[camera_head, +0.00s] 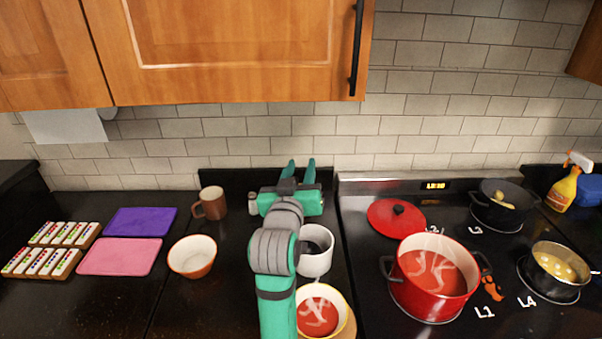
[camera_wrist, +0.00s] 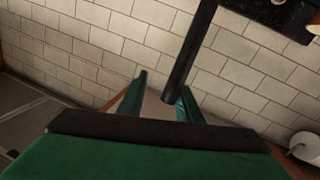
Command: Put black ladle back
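My gripper (camera_head: 301,168) is raised in front of the tiled wall, above the middle counter, with its two green fingers apart. In the wrist view, the gripper (camera_wrist: 160,98) has a gap between its fingers. A dark straight bar (camera_wrist: 192,50) crosses that view and ends by the right finger. It may be the black ladle's handle, but I cannot tell, nor whether it touches the finger. No ladle bowl shows in either view. A white pot (camera_head: 318,265) with a dark inside stands partly behind my arm.
A red pot (camera_head: 432,300) of red soup and a red lid (camera_head: 385,219) are on the stove. A bowl of red soup (camera_head: 342,322) is beside my arm. A brown mug (camera_head: 212,204) and an orange bowl (camera_head: 192,262) stand left. A cabinet (camera_head: 225,80) overhangs the counter.

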